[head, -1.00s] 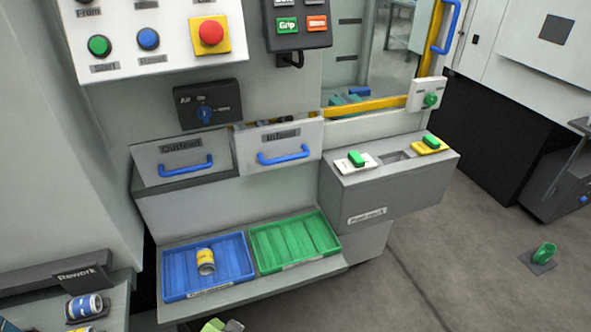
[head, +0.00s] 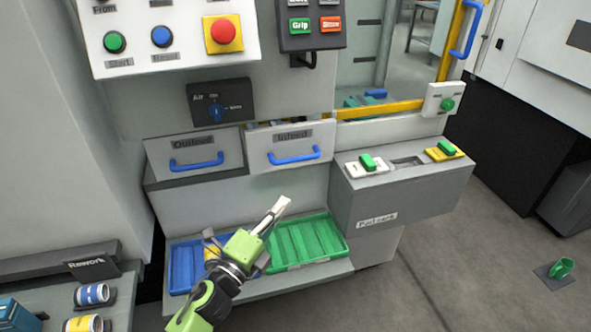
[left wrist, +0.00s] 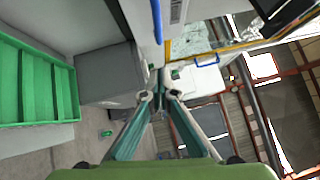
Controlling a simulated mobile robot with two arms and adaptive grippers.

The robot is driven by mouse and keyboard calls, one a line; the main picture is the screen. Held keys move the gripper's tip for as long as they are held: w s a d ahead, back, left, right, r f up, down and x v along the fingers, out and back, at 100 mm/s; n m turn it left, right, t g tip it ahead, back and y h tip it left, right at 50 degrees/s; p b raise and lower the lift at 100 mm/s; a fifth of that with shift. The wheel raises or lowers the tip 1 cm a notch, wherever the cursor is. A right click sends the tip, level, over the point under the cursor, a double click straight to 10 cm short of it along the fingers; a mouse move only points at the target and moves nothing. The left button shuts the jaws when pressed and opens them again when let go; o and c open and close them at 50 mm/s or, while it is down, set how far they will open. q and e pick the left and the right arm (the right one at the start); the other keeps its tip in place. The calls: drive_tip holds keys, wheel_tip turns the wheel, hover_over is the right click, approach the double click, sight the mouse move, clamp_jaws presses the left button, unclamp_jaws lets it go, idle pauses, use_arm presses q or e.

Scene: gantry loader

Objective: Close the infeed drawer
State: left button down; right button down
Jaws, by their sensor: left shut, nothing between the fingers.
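The infeed drawer (head: 258,154) is the right one of two drawers under the control panel, with a label and a blue handle (head: 295,157). It stands partly open, with a narrow gap behind its front's top edge. In the left wrist view, a blue handle (left wrist: 157,20) and a pale drawer front (left wrist: 173,38) lie beyond the fingertips. My left gripper (head: 283,203) is shut and empty, below the infeed drawer and apart from its handle. Its fingers meet in the left wrist view (left wrist: 160,80). My right gripper is not in view.
The outfeed drawer (head: 165,148) is to the left. Below are a blue tray (head: 182,268), partly behind my arm, and a green tray (head: 345,248). The grey pad rack box (head: 430,205) juts out on the right. The emergency stop (head: 223,34) is above.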

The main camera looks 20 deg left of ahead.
sight(296, 151)
use_arm(q)
drive_tip(key=x, duration=0.3)
drive_tip(key=a+p+x, duration=0.1)
drive_tip(key=x, duration=0.3)
drive_tip(key=a+p+x, duration=0.1)
drive_tip(key=x, duration=0.3)
drive_tip(key=shift+w+r, duration=0.15)
drive_tip(key=shift+w, duration=0.15)
drive_tip(key=shift+w+a, duration=0.25)
drive_tip(key=shift+w, duration=0.05)
drive_tip(key=w+a, duration=0.1)
drive_tip(key=w+b, duration=0.1)
drive_tip(key=w+a, duration=0.1)
drive_tip(key=w, duration=0.1)
drive_tip(key=shift+a, duration=0.5)
drive_tip(key=shift+r, duration=0.25)
